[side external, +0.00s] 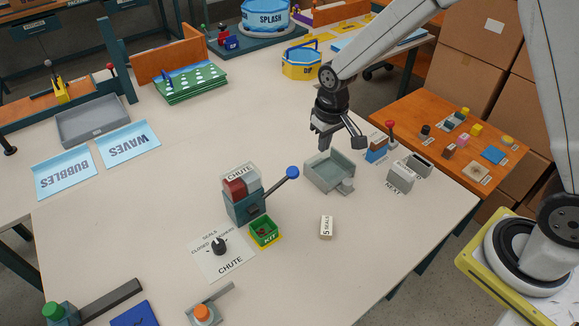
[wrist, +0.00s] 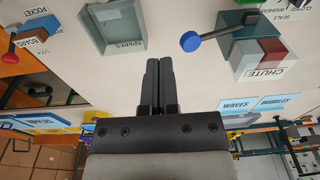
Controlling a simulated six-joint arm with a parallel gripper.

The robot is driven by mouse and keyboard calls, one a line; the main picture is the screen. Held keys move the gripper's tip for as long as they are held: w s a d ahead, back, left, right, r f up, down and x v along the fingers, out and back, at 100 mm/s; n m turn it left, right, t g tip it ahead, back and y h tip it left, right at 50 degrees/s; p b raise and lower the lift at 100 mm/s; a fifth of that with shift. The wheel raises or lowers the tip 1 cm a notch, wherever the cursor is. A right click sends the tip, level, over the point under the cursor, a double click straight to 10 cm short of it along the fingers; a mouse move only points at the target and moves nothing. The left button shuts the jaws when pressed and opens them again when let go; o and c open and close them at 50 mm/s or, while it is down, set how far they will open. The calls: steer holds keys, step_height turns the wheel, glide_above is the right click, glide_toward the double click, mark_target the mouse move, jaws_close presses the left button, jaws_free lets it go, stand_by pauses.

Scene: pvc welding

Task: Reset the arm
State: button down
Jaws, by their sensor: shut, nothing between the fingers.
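My gripper (side external: 338,138) hangs at the end of my arm, above the table behind the grey-green spares tray (side external: 318,178). In the wrist view my gripper (wrist: 158,66) has its two fingers together, with nothing between them. The spares tray also shows in the wrist view (wrist: 112,40), just beyond and left of the fingertips. My gripper looks clear of the tray and of the table.
The chute unit (side external: 243,206) with its blue-knobbed lever (side external: 292,173) stands left of the tray, with a green kit box (side external: 264,232) in front. A red-knobbed lever (side external: 390,126) and a grey holder (side external: 401,178) stand right. The table's left middle is mostly clear.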

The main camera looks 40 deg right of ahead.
steer(key=s+d+r, duration=0.2)
steer(key=s, duration=0.5)
steer(key=s+d+r+t, duration=0.1)
steer(key=s+d+r, duration=0.1)
steer(key=s, duration=0.5)
steer(key=shift+s+d+t, duration=0.3)
steer(key=shift+s+d, duration=0.1)
steer(key=shift+d, duration=0.05)
